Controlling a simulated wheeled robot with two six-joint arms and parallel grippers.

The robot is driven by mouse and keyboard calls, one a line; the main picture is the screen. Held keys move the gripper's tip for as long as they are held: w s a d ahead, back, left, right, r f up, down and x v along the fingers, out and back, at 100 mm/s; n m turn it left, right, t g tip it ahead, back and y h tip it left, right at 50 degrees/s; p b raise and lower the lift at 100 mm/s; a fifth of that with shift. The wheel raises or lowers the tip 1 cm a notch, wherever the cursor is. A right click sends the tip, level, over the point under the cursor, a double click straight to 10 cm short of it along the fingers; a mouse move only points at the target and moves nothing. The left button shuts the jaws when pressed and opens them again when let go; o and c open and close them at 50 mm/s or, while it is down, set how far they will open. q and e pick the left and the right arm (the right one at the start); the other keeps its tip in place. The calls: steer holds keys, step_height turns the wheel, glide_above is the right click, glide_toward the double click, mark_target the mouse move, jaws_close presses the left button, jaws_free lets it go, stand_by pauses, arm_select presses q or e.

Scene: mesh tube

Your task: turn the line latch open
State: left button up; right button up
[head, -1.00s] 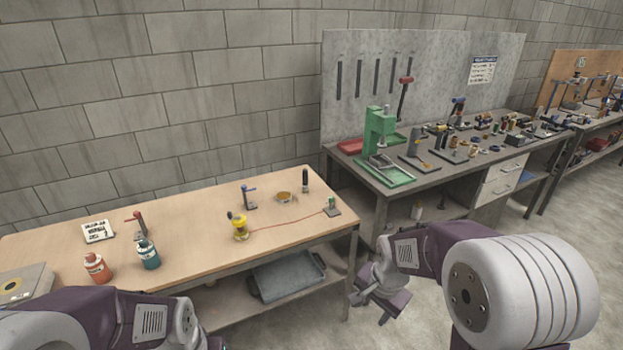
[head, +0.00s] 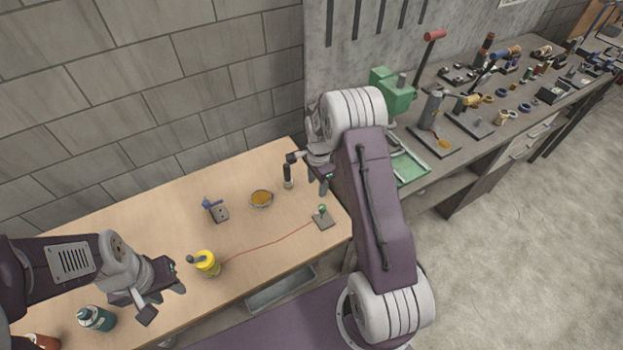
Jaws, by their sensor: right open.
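A thin red line (head: 265,243) runs over the wooden bench from a yellow canister (head: 207,263) to a small grey plate (head: 324,222) with a green-topped fitting (head: 322,210), which appears to be the line latch. Whether it is open or shut is too small to tell. My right gripper (head: 307,171) is open above the bench's far right corner, behind the green fitting and apart from it. One finger overlaps the top of a black upright cylinder (head: 288,175); contact cannot be told. My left gripper (head: 161,301) is left of the yellow canister, fingers apart and empty.
A teal bottle (head: 96,318) is at the left front. A green press (head: 392,95) stands on the grey bench at right.

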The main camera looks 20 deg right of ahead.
steer(key=p, duration=0.3)
glide_above(322, 207)
steer(key=shift+g, duration=0.4)
step_height(322, 207, down, 5)
steer(key=shift+w+d+r, duration=0.1)
steer(key=shift+w+r, duration=0.05)
step_height(322, 207, down, 3)
steer(key=shift+r, duration=0.15)
steer(key=shift+s+f+p, duration=0.3)
steer(key=shift+f, duration=0.3)
steer(key=shift+w+f, duration=0.15)
steer(key=shift+w, duration=0.05)
arm_select(q)
steer(key=r, duration=0.2)
steer(key=s+r, duration=0.1)
steer(key=r, duration=0.1)
steer(key=shift+s+a+r, duration=0.15)
steer(key=shift+a+r, duration=0.05)
steer(key=shift+r, duration=0.1)
arm_select(e)
jaws_close()
